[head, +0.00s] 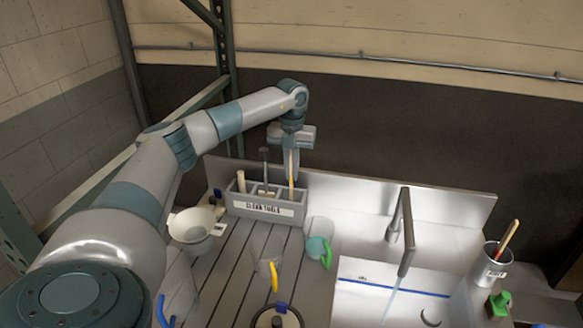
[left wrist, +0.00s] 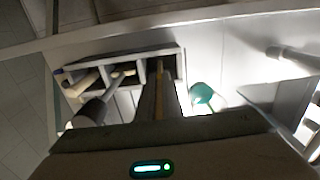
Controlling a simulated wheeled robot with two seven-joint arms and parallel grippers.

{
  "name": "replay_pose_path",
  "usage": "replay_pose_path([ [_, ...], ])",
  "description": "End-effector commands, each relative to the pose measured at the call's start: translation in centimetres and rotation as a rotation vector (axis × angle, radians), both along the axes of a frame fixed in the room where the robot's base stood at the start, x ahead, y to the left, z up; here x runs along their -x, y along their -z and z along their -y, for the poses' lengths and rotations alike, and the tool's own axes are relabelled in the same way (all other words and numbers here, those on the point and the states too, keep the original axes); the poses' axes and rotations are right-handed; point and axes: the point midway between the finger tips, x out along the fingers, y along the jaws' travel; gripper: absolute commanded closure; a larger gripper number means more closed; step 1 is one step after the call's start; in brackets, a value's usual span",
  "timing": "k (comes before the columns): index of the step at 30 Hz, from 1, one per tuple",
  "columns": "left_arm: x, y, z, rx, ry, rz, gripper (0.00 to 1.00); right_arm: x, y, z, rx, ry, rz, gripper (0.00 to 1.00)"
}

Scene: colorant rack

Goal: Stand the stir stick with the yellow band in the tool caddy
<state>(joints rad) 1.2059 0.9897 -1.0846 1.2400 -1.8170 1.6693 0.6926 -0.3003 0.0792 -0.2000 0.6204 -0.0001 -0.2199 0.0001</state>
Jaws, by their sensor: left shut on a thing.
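The grey tool caddy (head: 232,203), labelled for clean tools, stands at the back left of the ribbed drainboard. My left gripper (head: 291,172) is above its right compartment, pointing down and shut on a thin wooden stir stick (head: 291,186). The stick is upright, and its lower end reaches down into the right compartment; whether it touches the floor is hidden. In the left wrist view the stick (left wrist: 159,80) shows between the fingers, over the caddy's end compartment (left wrist: 181,66). Its yellow band cannot be made out clearly. My right gripper is not in view.
The caddy's other compartments hold a dark-headed tool (head: 264,155) and a pale-handled tool (head: 241,181). A white strainer (head: 190,226) stands left, clear jugs with green (head: 318,246) and yellow (head: 273,274) handles in front. The faucet (head: 407,235) and a metal can (head: 488,268) are right.

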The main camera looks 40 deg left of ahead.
Motion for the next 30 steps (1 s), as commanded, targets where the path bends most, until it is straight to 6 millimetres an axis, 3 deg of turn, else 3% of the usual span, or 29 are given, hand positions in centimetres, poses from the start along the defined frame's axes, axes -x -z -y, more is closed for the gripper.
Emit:
replay_pose_path([
  [9, 0.0, 1.8, 0.0, 0.0, 0.0, -0.001, 1.0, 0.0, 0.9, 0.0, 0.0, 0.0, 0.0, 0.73],
  [21, 0.0, 2.0, 0.0, 0.0, 0.0, -0.001, 1.0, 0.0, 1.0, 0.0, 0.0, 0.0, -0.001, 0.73],
  [24, 0.0, 2.0, 0.0, 0.0, 0.0, 0.0, 0.74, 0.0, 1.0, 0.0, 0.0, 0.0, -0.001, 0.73],
  [30, 0.0, 2.0, 0.0, 0.0, 0.0, 0.0, 0.72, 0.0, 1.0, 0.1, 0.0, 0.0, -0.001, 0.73],
])
